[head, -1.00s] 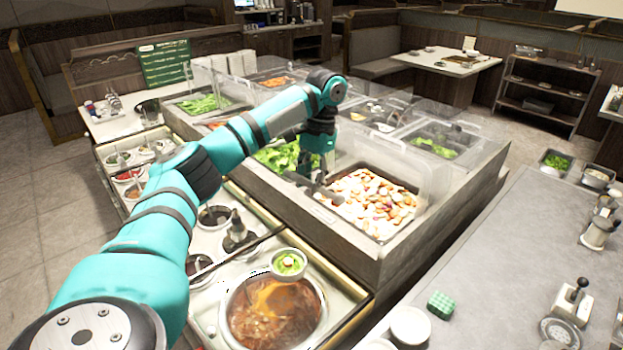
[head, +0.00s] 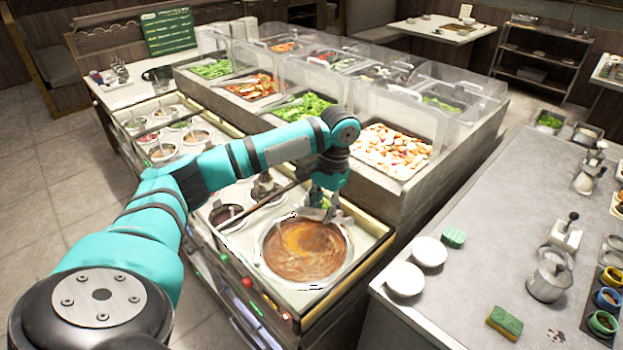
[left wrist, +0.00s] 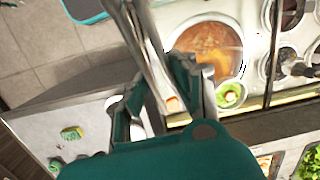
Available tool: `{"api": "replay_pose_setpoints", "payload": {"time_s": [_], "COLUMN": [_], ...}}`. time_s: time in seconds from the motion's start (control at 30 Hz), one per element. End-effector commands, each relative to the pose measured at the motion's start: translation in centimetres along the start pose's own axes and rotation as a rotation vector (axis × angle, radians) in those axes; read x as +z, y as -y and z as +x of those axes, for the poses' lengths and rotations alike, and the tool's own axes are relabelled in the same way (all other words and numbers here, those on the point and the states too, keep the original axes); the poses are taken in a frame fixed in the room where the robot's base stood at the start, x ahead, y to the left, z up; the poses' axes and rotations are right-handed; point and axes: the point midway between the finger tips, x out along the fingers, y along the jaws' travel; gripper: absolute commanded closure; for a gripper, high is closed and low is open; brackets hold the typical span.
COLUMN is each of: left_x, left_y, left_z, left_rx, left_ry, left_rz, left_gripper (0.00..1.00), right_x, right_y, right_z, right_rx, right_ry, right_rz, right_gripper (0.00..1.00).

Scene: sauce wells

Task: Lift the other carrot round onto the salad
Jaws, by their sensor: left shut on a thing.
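My left gripper (head: 324,213) is low at the back right edge of the big soup pot. It is shut on a small orange piece, the carrot round (left wrist: 172,103), seen between the fingertips in the left wrist view. The salad (left wrist: 230,95) is green and sits in a small bowl beside the soup pot, just right of the fingers in that view. In the head view my gripper mostly hides the salad; a bit of green shows (head: 328,202). My right gripper is not in view.
The soup pot (head: 305,250) stands directly in front of the gripper. Behind are food bins with clear guards, one with mixed pale chunks (head: 390,150).

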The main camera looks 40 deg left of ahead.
Motion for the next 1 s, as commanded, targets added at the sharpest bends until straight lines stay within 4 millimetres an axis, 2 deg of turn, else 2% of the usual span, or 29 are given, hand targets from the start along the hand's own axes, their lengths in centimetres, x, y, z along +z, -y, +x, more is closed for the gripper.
{"api": "replay_pose_setpoints", "payload": {"time_s": [0.03,0.17,0.27,0.37,0.47,0.5,0.6,0.7,0.83,1.0], "left_x": [0.7,2.8,5.4,8.1,10.4,11.1,12.0,12.3,12.4,12.6], "left_y": [-1.4,-5.4,-9.2,-12.8,-15.8,-16.9,-18.3,-19.0,-19.4,-19.6], "left_z": [1.5,5.4,9.0,12.9,17.2,19.0,22.6,25.1,27.0,27.7], "left_rx": [0.0,0.001,0.002,0.003,0.005,0.006,0.003,0.002,0.002,0.002], "left_ry": [0.005,0.006,0.007,0.005,0.005,0.004,0.002,0.0,0.0,0.0], "left_rz": [0.01,0.02,0.023,0.021,0.012,0.007,-0.005,-0.012,-0.015,-0.018], "left_gripper": [1.0,1.0,1.0,1.0,1.0,1.0,1.0,1.0,1.0,1.0], "right_x": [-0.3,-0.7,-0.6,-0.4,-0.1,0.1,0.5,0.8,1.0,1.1], "right_y": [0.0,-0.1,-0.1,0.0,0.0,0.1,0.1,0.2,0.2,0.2], "right_z": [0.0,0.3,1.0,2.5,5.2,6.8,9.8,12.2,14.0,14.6], "right_rx": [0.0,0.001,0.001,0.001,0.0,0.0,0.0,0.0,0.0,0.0], "right_ry": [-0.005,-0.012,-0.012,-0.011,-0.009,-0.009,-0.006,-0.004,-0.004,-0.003], "right_rz": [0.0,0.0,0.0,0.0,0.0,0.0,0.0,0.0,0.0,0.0], "right_gripper": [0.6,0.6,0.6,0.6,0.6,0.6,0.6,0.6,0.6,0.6]}}
